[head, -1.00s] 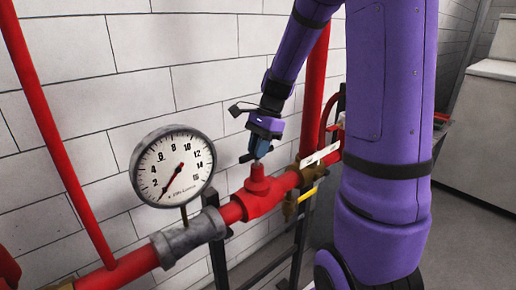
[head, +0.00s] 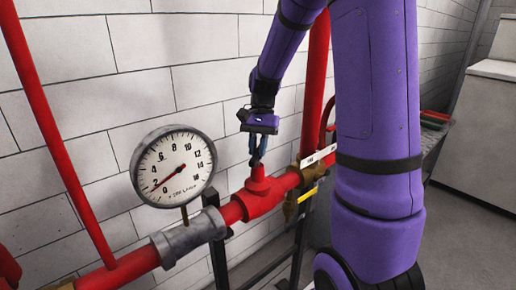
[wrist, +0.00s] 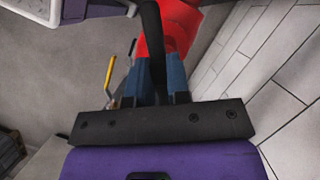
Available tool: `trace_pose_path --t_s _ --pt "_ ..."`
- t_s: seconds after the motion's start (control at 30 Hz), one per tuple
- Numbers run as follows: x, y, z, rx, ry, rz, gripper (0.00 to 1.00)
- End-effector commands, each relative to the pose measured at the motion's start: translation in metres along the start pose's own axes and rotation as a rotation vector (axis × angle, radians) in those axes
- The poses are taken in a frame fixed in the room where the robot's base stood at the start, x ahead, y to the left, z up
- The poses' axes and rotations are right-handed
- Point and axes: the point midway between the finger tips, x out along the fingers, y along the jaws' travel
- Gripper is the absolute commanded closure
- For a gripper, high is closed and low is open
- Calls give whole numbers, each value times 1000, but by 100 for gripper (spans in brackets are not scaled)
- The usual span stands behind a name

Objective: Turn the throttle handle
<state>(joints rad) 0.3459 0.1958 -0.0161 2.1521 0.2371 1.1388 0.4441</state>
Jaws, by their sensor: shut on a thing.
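The throttle handle (wrist: 152,45) is a dark bar in the wrist view, running up from between my blue fingers beside the red valve body. My gripper (head: 256,160) points down above the red valve body (head: 262,196) on the red pipe in the head view. It is shut on the handle; in the wrist view my gripper (wrist: 158,80) has a finger on each side of it. The handle is mostly hidden by my fingers in the head view. The red body also shows in the wrist view (wrist: 180,25).
A round pressure gauge (head: 173,167) stands left of the valve, its needle near 2. A brass valve (head: 291,207) with a yellow lever (head: 308,195) sits to the right. A tall red pipe (head: 315,90) rises behind my arm. A white tiled wall (head: 180,80) stands close behind.

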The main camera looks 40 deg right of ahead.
Motion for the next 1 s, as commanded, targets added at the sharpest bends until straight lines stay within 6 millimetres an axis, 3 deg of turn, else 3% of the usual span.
trace_pose_path --t_s 0.33,0.9,0.93,1.0 --pt "-1 -1 0 -148 3 60 100" --pt "-1 -1 0 -178 3 73 100" --pt "-1 -1 0 -178 3 72 78" --pt "-1 -1 0 -178 2 73 62"
